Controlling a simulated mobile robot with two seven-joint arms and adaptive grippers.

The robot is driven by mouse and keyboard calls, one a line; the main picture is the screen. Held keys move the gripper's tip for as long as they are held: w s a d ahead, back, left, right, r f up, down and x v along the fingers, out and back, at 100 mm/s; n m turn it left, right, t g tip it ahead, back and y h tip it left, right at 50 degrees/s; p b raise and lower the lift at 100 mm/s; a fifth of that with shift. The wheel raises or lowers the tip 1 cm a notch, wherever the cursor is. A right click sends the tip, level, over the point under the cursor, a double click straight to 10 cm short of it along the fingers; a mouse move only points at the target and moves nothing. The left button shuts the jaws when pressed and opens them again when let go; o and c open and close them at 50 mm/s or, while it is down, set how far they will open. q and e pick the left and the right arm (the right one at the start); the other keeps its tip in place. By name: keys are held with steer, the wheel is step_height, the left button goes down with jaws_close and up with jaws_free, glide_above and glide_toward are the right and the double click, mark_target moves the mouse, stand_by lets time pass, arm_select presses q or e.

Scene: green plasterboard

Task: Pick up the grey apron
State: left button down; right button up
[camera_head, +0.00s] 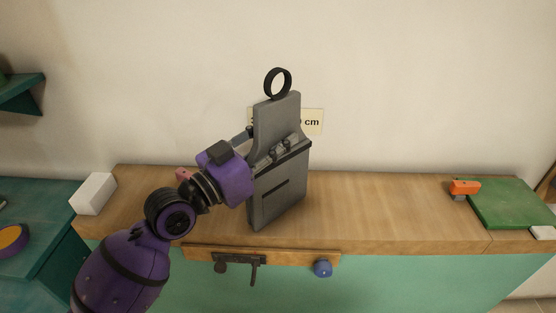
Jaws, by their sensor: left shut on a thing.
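The grey apron (277,200) is a stiff, flat grey shape with a black ring at its top, a dark band across its middle and a dark slot below. It stands roughly upright, tilted a little, over the wooden counter. My left gripper (260,146) reaches in from the left and is shut on the apron near its middle band. The fingers are partly hidden against the grey. Whether the apron's lower edge touches the counter I cannot tell. My right gripper is not in view.
The wooden counter (378,205) is mostly clear right of the apron. A green board (512,203) and an orange tool (465,187) lie at its right end. A white block (93,194) stands at the left end. A sign (313,121) is behind the apron.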

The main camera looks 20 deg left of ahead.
mark_target(277, 121)
arm_select(q)
steer(key=shift+r, duration=0.15)
steer(key=shift+r, duration=0.55)
steer(key=r, duration=0.1)
steer(key=r+p, duration=0.1)
steer(key=shift+s+r, duration=0.2)
steer(key=shift+r, duration=0.2)
steer(key=s+a+r+p, duration=0.2)
steer(key=s+r+p, duration=0.5)
steer(key=s, duration=0.6)
steer(key=shift+s+r, duration=0.2)
steer(key=shift+r, duration=0.75)
steer(key=c, duration=2)
jaws_free()
steer(key=shift+a, duration=0.1)
jaws_close()
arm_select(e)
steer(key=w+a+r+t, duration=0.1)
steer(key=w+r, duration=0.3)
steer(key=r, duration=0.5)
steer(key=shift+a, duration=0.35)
